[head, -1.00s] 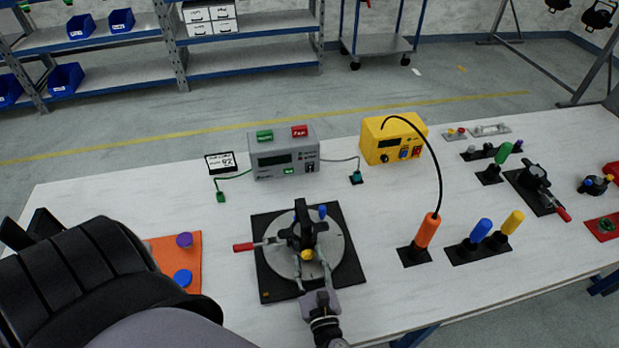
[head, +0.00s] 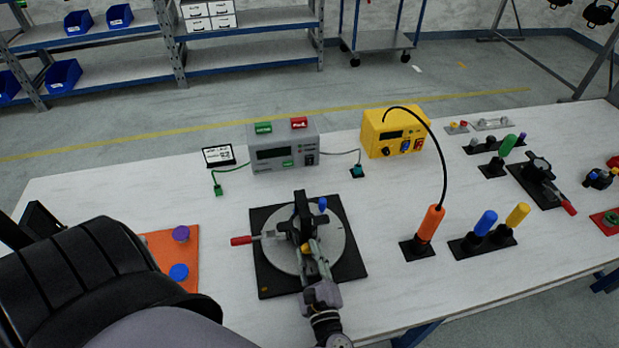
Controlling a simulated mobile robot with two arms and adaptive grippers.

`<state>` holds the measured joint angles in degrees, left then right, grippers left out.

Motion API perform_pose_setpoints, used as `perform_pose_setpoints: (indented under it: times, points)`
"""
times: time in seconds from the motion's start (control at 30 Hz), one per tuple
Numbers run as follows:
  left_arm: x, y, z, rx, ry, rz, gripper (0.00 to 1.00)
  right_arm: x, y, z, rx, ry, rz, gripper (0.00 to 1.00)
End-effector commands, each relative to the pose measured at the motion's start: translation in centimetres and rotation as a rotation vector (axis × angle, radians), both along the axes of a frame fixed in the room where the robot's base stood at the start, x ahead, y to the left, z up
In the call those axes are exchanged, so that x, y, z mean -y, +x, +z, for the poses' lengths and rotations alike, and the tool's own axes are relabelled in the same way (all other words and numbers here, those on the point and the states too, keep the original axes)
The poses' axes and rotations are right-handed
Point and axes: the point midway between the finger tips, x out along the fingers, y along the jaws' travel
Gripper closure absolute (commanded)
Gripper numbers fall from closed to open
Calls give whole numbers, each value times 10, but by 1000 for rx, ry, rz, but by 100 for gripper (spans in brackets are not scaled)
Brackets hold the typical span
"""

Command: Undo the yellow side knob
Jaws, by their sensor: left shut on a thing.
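The yellow side knob (head: 306,248) sits on the near side of a black par can fixture (head: 302,208), which stands on a round grey disc (head: 277,252). My left gripper (head: 309,256) reaches in from the front edge and is shut on the yellow knob; its fingers partly hide the knob. A blue knob (head: 322,204) is on the fixture's upper right. A red-tipped handle (head: 241,240) sticks out to the left. My right gripper is not in view.
An orange mat (head: 190,262) with purple and blue knobs lies left. Orange (head: 430,224), blue (head: 486,223) and yellow (head: 517,215) handled tools stand right. A grey device (head: 283,146) and a yellow power box (head: 394,133) are behind. Bare table lies between.

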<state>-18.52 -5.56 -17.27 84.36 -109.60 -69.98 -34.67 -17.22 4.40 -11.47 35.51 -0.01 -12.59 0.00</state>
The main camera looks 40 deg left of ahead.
Motion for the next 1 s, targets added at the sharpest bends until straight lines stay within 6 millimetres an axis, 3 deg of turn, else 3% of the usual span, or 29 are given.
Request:
perform_pose_setpoints:
  times: [0.37,0.4,0.67,1.0]
  points:
    - [-1,0,1,36,-30,1,100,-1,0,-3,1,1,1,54]
    - [-1,0,1,36,-30,1,72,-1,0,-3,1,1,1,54]
    - [0,0,1,35,-30,1,55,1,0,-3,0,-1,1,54]
    - [0,-1,0,21,-22,1,54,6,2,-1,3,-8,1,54]
